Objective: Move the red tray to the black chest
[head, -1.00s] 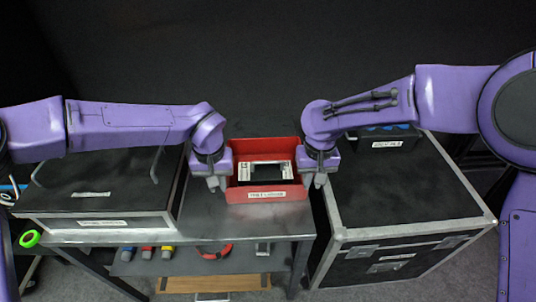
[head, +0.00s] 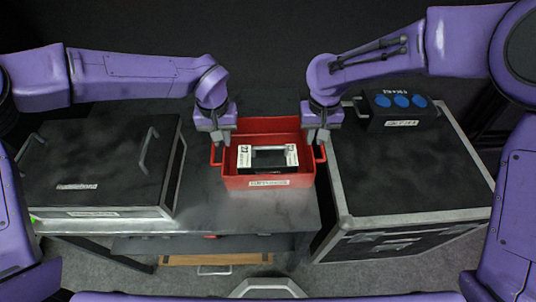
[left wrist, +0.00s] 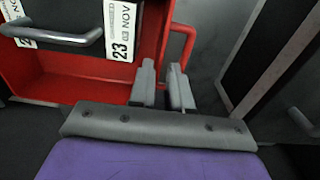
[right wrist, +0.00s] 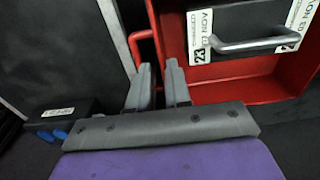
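The red tray (head: 233,181) sits on the grey table between my two grippers. It carries a black case (left wrist: 62,40) with a grey handle and white "23 NOV" labels. My left gripper (head: 220,137) is at the tray's left handle (head: 214,156), with its fingers apart. My right gripper (head: 318,138) is at the right handle (head: 322,154), its fingers also apart. In each wrist view the red handle is close by the fingertips, partly hidden by one finger, and no closed grip shows. The black chest (head: 415,182) with metal edges stands right of the table.
A box with blue round tops (head: 402,115) stands on the chest's far left part. A black case with two handles (head: 100,165) fills the table's left side. The chest top's front and middle are clear. A lower shelf (head: 215,260) shows below.

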